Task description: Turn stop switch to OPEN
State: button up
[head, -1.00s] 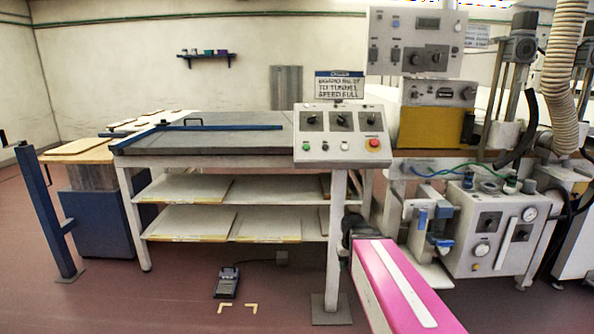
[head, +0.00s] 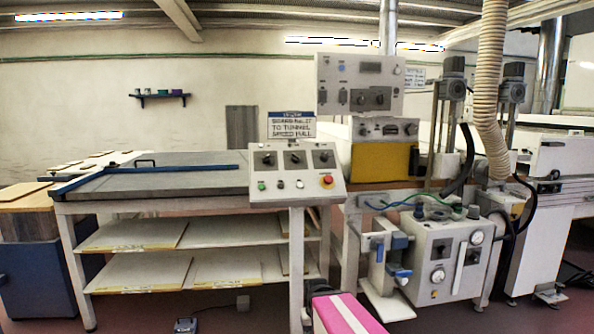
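A sloped grey control panel (head: 296,191) stands on a post just left of the middle. It has three dark rotary switches: left (head: 266,160), middle (head: 295,158) and right (head: 324,157). Below them are small buttons and a red button (head: 327,181) on yellow. The labels are too small to read, so I cannot tell which switch is the stop switch or its position. An upper control box (head: 360,68) behind also has dark knobs (head: 371,98). My pink arm part shows at the bottom edge; my gripper is not in view.
A long table (head: 150,181) with a blue bar and board-filled shelves stands left of the panel. A grey machine box (head: 441,250) with gauges, hoses and a blue-handled clamp stands to the right. A small floor pedal (head: 186,325) lies low in front.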

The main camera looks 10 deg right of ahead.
aim_at(324, 157)
jog(key=j+z, duration=0.4)
jog(key=j, duration=0.2)
jog(key=k+j+z, duration=0.1)
jog(key=z, duration=0.25)
jog(key=k+j+z, duration=0.15)
jog(key=z, duration=0.25)
jog(key=j, duration=0.15)
